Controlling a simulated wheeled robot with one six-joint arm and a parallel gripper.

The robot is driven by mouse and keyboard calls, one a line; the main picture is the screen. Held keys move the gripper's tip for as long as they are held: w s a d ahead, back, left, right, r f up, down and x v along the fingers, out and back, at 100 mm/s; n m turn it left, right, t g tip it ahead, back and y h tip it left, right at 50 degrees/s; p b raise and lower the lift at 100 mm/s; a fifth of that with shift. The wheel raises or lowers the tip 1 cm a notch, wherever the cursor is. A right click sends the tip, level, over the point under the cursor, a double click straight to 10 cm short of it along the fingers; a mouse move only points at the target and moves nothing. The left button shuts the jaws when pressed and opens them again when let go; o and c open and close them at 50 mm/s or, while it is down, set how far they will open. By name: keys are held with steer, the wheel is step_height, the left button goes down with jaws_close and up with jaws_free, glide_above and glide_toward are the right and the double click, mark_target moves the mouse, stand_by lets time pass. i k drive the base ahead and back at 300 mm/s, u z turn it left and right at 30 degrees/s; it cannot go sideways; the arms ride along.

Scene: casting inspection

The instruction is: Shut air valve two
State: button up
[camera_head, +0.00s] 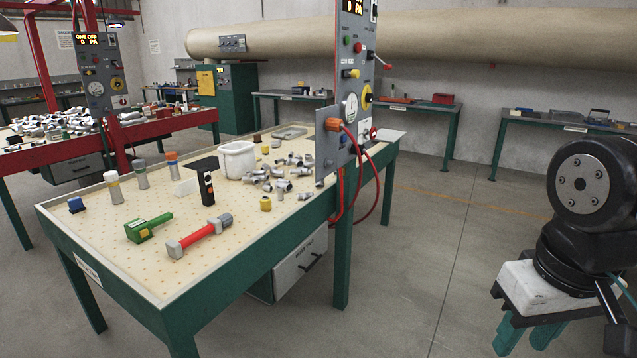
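The near control panel (349,90) stands on a post at the right edge of the front table. Its display (352,6) is cut by the top edge and shows "OFF" and "0 PA". It has a yellow knob (350,73), a round yellow part (367,97), a white gauge (351,107) and a red-tipped lever (382,63) sticking out to the right. I cannot read which part is air valve two. My gripper (525,338) hangs at the lower right, far from the panel. Its two teal fingers are apart with floor showing between them, and it looks empty.
The front table (130,245) holds a red hammer-like tool (200,236), a green tool (149,228), a white tub (238,160) and metal fittings. Red hoses (376,190) loop beside the post. Another panel (98,75) at left reads "ONE OFF". Floor between table and arm is clear.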

mark_target(373, 131)
steer(key=z, duration=0.1)
steer(key=i, duration=0.8)
steer(key=z, duration=0.1)
steer(key=k, duration=0.65)
steer(key=z, duration=0.4)
steer(key=i, duration=1.6)
steer(key=u, duration=0.1)
